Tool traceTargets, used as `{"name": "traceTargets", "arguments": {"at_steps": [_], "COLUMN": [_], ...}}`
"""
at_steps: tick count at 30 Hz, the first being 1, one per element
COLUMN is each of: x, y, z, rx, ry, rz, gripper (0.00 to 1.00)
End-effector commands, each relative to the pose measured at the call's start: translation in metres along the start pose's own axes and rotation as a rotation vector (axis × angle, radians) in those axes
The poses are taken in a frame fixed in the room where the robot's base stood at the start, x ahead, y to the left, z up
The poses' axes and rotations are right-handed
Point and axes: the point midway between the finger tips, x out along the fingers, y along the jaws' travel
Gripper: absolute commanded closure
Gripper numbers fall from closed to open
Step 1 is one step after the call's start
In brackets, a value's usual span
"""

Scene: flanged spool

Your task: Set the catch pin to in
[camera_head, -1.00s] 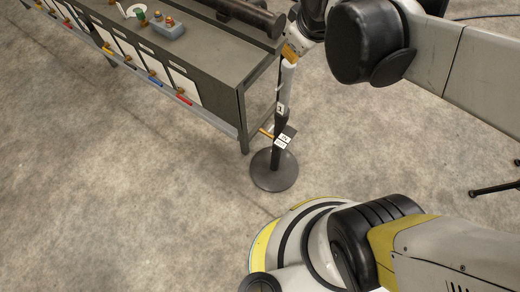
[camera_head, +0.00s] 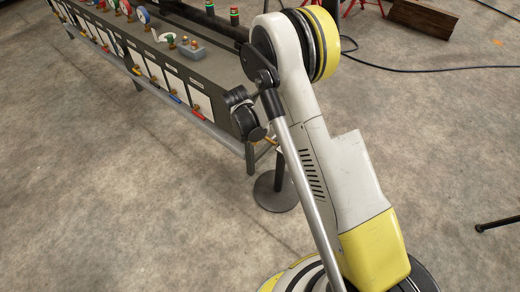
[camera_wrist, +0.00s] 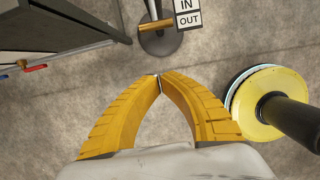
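The catch pin appears to be the short brass-coloured rod (camera_wrist: 157,24) at the top of the wrist view, beside the "IN" (camera_wrist: 187,6) and "OUT" (camera_wrist: 189,20) labels on a stand. The stand's dark round base (camera_wrist: 162,42) is below it on the floor. In the head view the base (camera_head: 277,193) shows, but my arm hides the labels and most of the post. My gripper (camera_wrist: 158,76) has yellow fingers that meet at their tips with nothing seen between them. It is below the rod in the picture and apart from it. Whether the pin is in or out cannot be told.
A long grey bench (camera_head: 205,68) with white panels and coloured handles runs to the upper left, its end close to the stand. A red handle (camera_wrist: 36,69) shows in the wrist view. Concrete floor (camera_head: 110,190) is clear. A black bar (camera_head: 497,223) lies at the right.

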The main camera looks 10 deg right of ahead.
Motion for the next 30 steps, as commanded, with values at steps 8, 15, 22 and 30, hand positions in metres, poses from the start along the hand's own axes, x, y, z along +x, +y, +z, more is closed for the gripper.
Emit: {"name": "traceTargets", "arguments": {"at_steps": [8,15,22,30], "x": [0.040,0.093,0.105,0.103], "y": [0.000,0.000,0.000,0.000], "z": [-0.001,-0.001,0.025,0.040], "rx": [-0.006,-0.004,-0.002,-0.004], "ry": [0.000,0.000,0.000,0.000], "rz": [-0.002,-0.001,-0.001,0.000], "gripper": [1.00,1.00,1.00,1.00]}}
